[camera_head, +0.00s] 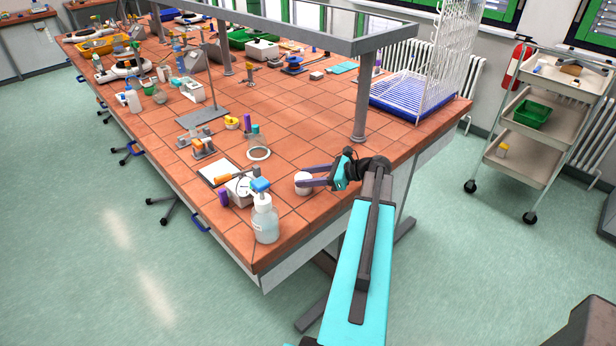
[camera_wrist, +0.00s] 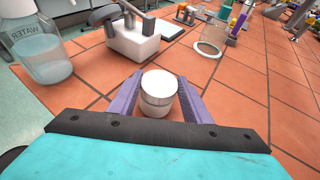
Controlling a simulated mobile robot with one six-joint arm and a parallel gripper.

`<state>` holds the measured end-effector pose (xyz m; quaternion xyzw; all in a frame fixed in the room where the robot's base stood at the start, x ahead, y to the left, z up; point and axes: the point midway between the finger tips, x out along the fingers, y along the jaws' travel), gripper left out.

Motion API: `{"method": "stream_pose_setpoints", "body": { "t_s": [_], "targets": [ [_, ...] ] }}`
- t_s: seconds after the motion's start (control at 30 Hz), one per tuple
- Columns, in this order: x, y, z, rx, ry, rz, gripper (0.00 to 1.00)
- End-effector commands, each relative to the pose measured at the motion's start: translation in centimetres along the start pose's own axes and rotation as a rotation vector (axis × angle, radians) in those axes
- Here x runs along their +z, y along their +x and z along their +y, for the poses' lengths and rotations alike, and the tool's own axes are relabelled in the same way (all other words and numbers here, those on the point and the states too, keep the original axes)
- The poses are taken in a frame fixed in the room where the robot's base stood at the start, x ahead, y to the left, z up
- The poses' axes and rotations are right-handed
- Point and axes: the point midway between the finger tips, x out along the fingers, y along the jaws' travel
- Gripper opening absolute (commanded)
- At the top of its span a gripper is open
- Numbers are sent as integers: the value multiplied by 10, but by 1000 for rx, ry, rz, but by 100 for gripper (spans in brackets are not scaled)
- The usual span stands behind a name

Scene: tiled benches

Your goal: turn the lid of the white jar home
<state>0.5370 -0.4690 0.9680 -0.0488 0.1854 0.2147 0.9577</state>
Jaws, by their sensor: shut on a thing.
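The white jar (camera_wrist: 155,108) stands upright on the orange tiled bench between my gripper's purple fingers. Its round white lid (camera_wrist: 159,83) faces up, with a darker line between lid and body. My gripper (camera_wrist: 158,100) has one finger on each side of the jar and is shut on it at about lid height; the exact contact is hard to see. In the head view the white jar (camera_head: 302,181) is small near the bench's right front, with my gripper (camera_head: 306,183) reaching it from the right. The side of the jar nearest my wrist is partly hidden.
A water bottle (camera_head: 265,220) stands left of the jar, by a white box-shaped device (camera_wrist: 132,42). A clear ring-rimmed vessel (camera_wrist: 208,48) is behind the jar. A shelf post (camera_head: 362,98) rises behind the gripper. Bare tiles (camera_head: 300,128) lie behind and right of the jar.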

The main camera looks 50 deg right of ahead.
Motion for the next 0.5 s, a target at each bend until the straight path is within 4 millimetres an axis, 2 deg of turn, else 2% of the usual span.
{"method": "stream_pose_setpoints", "body": {
  "t_s": [0.27, 0.5],
  "targets": [
    [-3, 1, 4, -32, 17, 8, 17],
    [-3, 1, 7, -132, 57, 10, 17]
  ]
}}
